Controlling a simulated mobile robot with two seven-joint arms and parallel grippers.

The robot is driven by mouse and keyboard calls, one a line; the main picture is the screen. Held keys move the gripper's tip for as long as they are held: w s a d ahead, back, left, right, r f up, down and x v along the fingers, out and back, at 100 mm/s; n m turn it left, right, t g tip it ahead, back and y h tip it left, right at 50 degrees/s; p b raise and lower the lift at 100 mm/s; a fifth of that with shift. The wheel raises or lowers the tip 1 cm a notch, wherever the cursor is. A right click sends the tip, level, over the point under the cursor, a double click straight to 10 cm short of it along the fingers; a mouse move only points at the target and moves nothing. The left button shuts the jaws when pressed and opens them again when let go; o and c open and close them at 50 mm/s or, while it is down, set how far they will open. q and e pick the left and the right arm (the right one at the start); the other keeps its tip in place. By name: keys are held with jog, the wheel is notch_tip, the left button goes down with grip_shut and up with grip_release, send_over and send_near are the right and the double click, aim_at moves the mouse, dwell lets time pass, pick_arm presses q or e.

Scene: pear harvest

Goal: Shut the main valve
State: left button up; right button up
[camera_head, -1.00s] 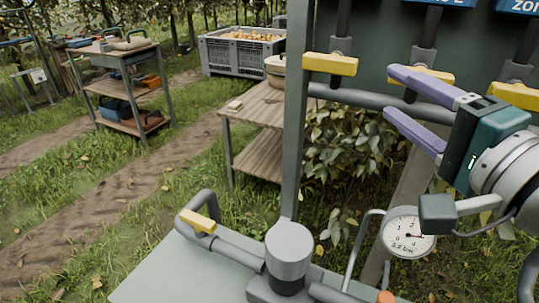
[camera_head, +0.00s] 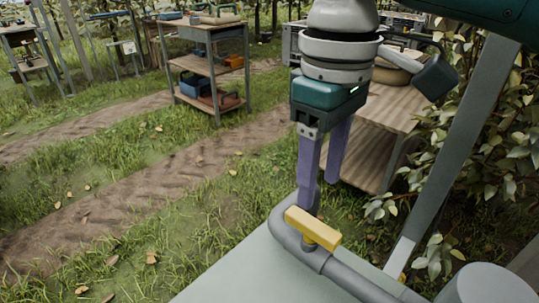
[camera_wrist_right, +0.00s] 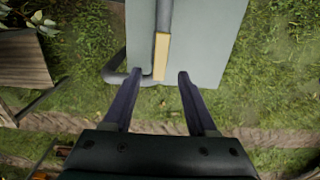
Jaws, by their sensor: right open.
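The main valve's yellow handle (camera_head: 313,228) lies along the grey pipe (camera_head: 360,280), which runs over a pale grey panel (camera_head: 235,272). My right gripper (camera_head: 320,195) points down with its two purple fingers apart, just above and behind the handle in the head view. Nothing is between the fingers. In the right wrist view the yellow handle (camera_wrist_right: 161,56) is just beyond the open fingertips (camera_wrist_right: 159,76), lined up with the gap between them. I cannot tell whether a finger touches the handle or pipe. My left gripper is not in view.
A grey cylinder (camera_head: 487,287) stands at the lower right and a slanted grey post (camera_head: 455,150) rises beside it. A leafy bush (camera_head: 510,150) is behind. A wooden table (camera_head: 365,150) and a tool shelf (camera_head: 208,65) stand farther back. Grass left of the panel is open.

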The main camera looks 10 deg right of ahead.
aim_at(313, 223)
notch_tip(313, 223, down, 7)
jog(key=shift+f+b, duration=0.2)
jog(key=shift+b, duration=0.5)
grip_shut()
